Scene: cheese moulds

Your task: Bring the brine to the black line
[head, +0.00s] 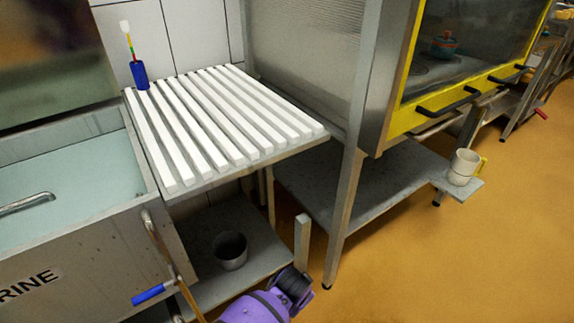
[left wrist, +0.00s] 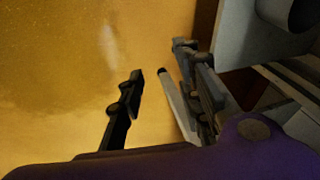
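The grey brine tank (head: 75,262) stands at the left in the head view, lettered "RINE" where visible, with pale blue-green liquid (head: 75,180) inside. A blue holder (head: 139,75) stands at the back left of a white slatted rack. A thin stem with coloured bands and a white top (head: 126,32) rises from it. I cannot make out a black line. My left gripper (left wrist: 165,92) is open in the left wrist view, with no held object visible. In the head view a purple arm enters at bottom centre; its fingertips are not clear. My right gripper is not seen.
The slatted rack (head: 215,118) adjoins the tank. A steel pot (head: 230,250) stands on the shelf below. A tap with a blue handle (head: 148,295) is on the tank front. A white cup (head: 463,167) stands by the yellow-framed cabinet. The floor (head: 470,250) at right is clear.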

